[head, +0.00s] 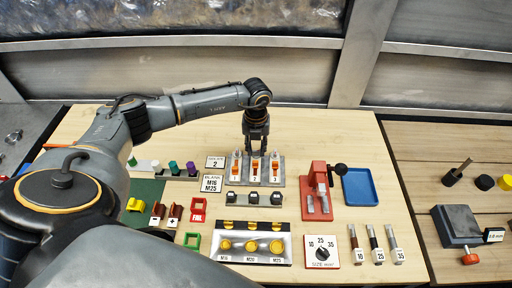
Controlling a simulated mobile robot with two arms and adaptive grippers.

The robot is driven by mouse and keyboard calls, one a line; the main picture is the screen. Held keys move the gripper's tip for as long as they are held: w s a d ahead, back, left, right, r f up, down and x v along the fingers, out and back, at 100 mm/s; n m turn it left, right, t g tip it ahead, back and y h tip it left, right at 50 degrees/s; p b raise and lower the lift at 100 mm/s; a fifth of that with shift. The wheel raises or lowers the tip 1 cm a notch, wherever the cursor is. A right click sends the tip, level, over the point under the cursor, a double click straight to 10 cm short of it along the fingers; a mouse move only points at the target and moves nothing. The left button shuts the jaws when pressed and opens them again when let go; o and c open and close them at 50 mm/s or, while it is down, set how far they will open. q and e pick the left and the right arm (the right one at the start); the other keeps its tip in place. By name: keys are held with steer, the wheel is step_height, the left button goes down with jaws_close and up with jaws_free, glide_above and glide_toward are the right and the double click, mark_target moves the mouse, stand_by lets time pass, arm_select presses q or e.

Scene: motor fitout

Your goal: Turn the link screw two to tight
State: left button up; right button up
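The link block (233,180) is a grey plate at the middle of the table with three upright orange links in a row, marked 1, 2 and 3. Link two (255,170) is the middle one, between link one (237,167) and link three (275,168). My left gripper (257,152) points straight down at the back of the middle link. Its fingers hide the top of link two and its screw. I cannot tell whether they touch the screw or are closed on it. My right gripper is not in view.
A red press (316,195) and a blue tray (361,187) are to the right. A plate of yellow knobs (268,255) and a size dial (322,252) lie in front. Table space behind the blue tray is clear.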

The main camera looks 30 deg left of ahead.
arm_select(q)
jaws_close()
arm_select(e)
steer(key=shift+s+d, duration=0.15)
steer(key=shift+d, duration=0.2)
